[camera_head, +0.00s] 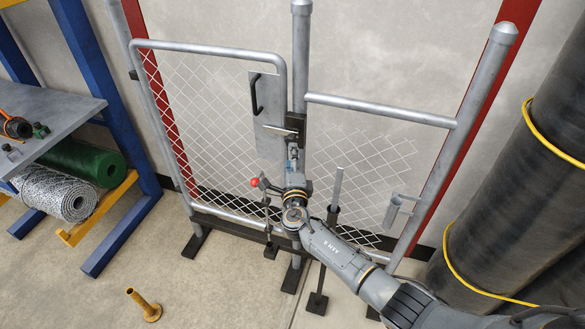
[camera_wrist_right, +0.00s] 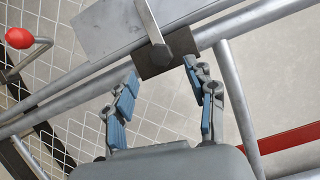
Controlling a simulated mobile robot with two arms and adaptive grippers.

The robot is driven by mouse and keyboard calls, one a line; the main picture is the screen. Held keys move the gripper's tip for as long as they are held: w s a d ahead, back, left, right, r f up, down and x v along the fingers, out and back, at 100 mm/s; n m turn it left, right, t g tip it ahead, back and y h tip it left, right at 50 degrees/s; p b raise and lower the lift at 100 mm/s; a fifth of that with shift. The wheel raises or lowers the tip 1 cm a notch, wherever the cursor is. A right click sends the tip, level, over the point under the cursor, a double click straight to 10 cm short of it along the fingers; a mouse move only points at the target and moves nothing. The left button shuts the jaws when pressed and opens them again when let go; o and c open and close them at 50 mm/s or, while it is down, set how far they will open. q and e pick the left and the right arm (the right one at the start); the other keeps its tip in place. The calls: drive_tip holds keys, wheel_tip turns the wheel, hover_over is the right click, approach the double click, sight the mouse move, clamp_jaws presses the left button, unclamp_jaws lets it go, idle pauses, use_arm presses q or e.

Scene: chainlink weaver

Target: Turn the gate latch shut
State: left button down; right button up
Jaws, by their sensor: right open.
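The gate (camera_head: 220,52) is a grey tube frame with chain-link mesh, standing left of the centre post (camera_head: 300,50). The latch (camera_head: 278,130) is a light metal bar, lying nearly level in the head view across the gate's plate edge, by a dark block (camera_head: 297,122) at the post. In the right wrist view the latch bar (camera_wrist_right: 150,20) ends at the dark block (camera_wrist_right: 170,55). My right gripper (camera_head: 293,147) is just below the latch. Its blue-padded fingers (camera_wrist_right: 160,70) are open and empty, pointing at the block. My left gripper is not in view.
A red ball knob (camera_head: 254,182) on a crank sits low, left of my right wrist. A black handle (camera_head: 256,94) is on the gate plate. Dark rolls (camera_head: 520,170) stand at right; a shelf (camera_head: 60,110) is at left. A brass piece (camera_head: 146,306) stands on the floor.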

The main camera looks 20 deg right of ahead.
drive_tip(key=v, duration=0.4)
idle(0.4)
drive_tip(key=s+d+f+m+g+b, duration=0.1)
drive_tip(key=s+d+f+m+g, duration=0.25)
drive_tip(key=f, duration=0.65)
drive_tip(key=s+f+m+g+b, duration=0.15)
drive_tip(key=s+f+m, duration=0.35)
drive_tip(key=f, duration=0.5)
drive_tip(key=s+d+f+m+g+y, duration=0.2)
drive_tip(key=s+f+m+g, duration=0.3)
drive_tip(key=s+f+m, duration=1.2)
drive_tip(key=s+f+m+g+b, duration=0.1)
drive_tip(key=s+f+m, duration=0.4)
drive_tip(key=s, duration=0.6)
drive_tip(key=s+f+m+g+y+b, duration=0.1)
drive_tip(key=s+f+m+g, duration=0.2)
drive_tip(key=s+f+m, duration=0.3)
drive_tip(key=s+f+m+g+b, duration=0.1)
drive_tip(key=s+f+m+g, duration=0.1)
drive_tip(key=s+f+m, duration=0.4)
drive_tip(key=s+m, duration=0.5)
drive_tip(key=s, duration=0.5)
drive_tip(key=shift+s+d+f+g+y, duration=0.2)
drive_tip(key=shift+d+f+g+y, duration=0.05)
drive_tip(key=shift+d+g+y, duration=0.15)
